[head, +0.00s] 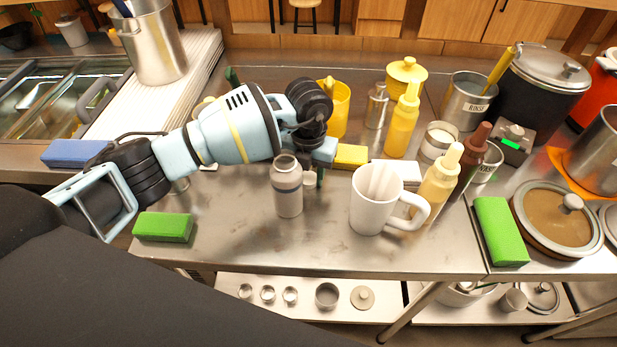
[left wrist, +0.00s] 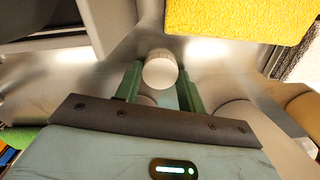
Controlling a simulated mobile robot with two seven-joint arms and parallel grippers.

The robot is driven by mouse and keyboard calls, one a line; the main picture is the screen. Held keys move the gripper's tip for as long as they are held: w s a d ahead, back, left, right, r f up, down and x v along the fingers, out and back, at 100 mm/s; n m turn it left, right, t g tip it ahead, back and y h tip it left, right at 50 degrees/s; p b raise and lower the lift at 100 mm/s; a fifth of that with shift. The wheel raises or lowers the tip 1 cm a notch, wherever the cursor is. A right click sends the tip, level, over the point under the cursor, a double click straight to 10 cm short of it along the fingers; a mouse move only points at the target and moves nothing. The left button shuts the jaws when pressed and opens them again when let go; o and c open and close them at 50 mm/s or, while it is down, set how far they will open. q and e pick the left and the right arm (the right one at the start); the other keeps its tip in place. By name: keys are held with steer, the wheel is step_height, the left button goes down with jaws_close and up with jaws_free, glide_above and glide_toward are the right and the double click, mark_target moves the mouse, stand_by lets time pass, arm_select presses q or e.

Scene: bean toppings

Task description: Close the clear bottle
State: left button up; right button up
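The bottle (head: 288,192), pale grey with a whitish band, stands upright on the steel counter left of the white mug. Its top looks uncapped. My left gripper (head: 316,172) is just right of its neck, pointing down. A small pale round piece, which looks like the cap (head: 309,179), sits between its fingers beside the bottle. In the left wrist view the cap (left wrist: 160,70) lies between the two green fingers (left wrist: 158,88), which seem to touch its sides. My right gripper is not in view.
The white mug (head: 372,203) stands close on the right. A yellow sponge (head: 350,157) lies behind the gripper. Sauce bottles, including a yellow one (head: 437,186), stand further right. A green sponge (head: 163,227) lies left; counter between it and the bottle is clear.

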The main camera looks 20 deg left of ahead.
mark_target(308, 178)
arm_select(q)
steer(key=c, duration=0.5)
steer(key=shift+o, duration=0.2)
steer(key=shift+r, duration=0.1)
step_height(308, 178, up, 10)
